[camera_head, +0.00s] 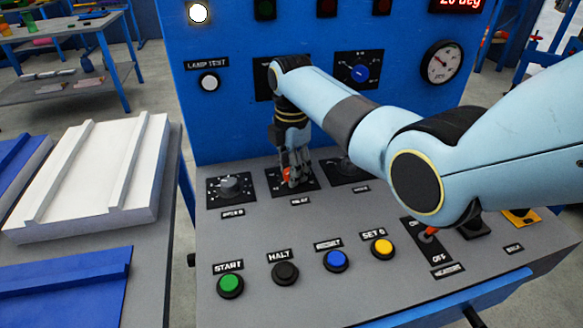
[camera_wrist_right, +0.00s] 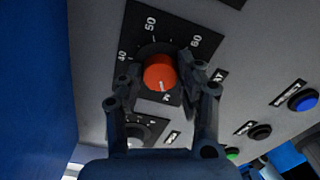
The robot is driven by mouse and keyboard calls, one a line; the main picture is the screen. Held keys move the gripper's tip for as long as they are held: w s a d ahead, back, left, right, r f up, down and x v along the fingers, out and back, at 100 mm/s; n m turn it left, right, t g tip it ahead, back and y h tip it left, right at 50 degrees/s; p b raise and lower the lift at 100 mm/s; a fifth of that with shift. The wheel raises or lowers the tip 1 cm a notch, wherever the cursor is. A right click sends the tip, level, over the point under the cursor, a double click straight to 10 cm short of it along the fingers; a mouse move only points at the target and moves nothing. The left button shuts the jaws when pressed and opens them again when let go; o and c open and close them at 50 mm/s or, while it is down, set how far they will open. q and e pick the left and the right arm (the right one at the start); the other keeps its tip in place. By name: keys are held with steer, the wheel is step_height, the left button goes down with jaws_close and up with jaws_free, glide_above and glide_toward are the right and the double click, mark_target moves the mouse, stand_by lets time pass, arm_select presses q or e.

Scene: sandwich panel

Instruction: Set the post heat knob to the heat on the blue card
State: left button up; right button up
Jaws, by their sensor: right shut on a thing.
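A red knob (camera_head: 287,173) sits on a black dial plate in the middle of the row on the grey console top. In the right wrist view, the red knob (camera_wrist_right: 159,71) shows figures 40, 50 and 60 around it, and its white mark points down, away from them. My right gripper (camera_head: 291,178) reaches down over this knob and is shut on it, one finger on each side (camera_wrist_right: 160,80). The label is too small to read surely, so I cannot confirm it is the post heat knob. I see no blue card. My left gripper is out of view.
A grey knob (camera_head: 229,186) is to the left, and another dial (camera_head: 347,168) is to the right. Green (camera_head: 231,284), black (camera_head: 285,273), blue (camera_head: 336,260) and yellow (camera_head: 382,248) buttons line the front. My right arm crosses before the blue upright panel (camera_head: 230,130).

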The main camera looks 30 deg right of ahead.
steer(key=shift+r+m+p, duration=0.15)
steer(key=shift+m+p, duration=0.8)
steer(key=shift+m, duration=0.05)
steer(key=m+p, duration=0.1)
steer(key=m, duration=0.1)
steer(key=shift+m+p, duration=0.35)
steer(key=shift+m, duration=0.05)
steer(key=m+p, duration=0.2)
steer(key=m, duration=0.3)
steer(key=m+p, duration=0.1)
steer(key=m, duration=0.5)
steer(key=shift+m, duration=0.4)
steer(key=m+p, duration=0.1)
steer(key=m, duration=0.2)
steer(key=shift+m, duration=1.9)
steer(key=shift+f, duration=0.2)
